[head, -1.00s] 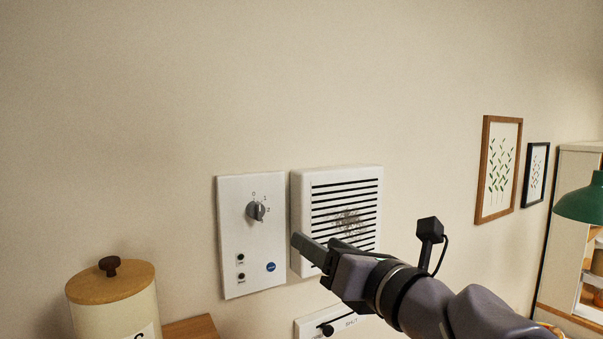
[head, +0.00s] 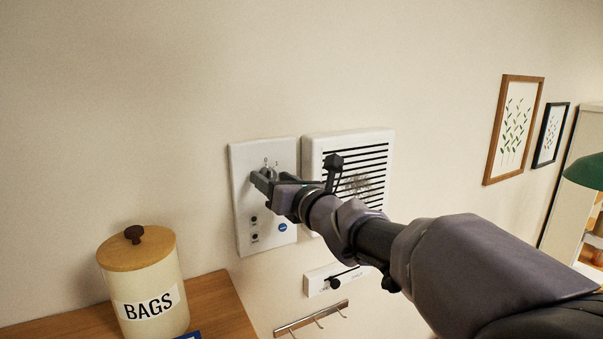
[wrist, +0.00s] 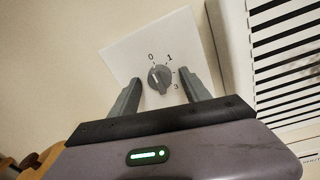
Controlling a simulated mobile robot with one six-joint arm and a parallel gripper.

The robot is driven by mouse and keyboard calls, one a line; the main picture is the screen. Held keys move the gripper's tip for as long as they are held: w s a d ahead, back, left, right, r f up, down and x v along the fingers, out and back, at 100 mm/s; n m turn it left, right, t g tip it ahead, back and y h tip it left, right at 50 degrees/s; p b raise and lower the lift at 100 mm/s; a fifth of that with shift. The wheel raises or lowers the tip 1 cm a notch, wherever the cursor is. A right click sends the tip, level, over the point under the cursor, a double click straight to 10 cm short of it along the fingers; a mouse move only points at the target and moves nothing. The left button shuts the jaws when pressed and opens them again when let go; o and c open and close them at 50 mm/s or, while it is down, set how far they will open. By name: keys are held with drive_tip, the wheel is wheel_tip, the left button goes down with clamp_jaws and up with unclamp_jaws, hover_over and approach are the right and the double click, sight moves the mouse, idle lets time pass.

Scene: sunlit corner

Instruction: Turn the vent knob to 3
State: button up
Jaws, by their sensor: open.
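The vent knob (wrist: 160,78) is a small grey dial on a white wall panel (head: 245,215), with 0, 1 and 3 readable around it in the wrist view. A pale mark shows on the knob's face; I cannot tell for sure which number it points at. My gripper (head: 262,177) is at the panel and hides most of the knob in the head view. In the wrist view my gripper (wrist: 159,92) is open, with one finger on each side of the knob and gaps visible between them.
A white slatted vent (head: 374,160) is mounted just right of the panel. A slider plate (head: 318,283) and hook rail (head: 311,320) are below. A BAGS canister (head: 147,290) stands lower left.

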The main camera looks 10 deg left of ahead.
clamp_jaws()
idle(0.3)
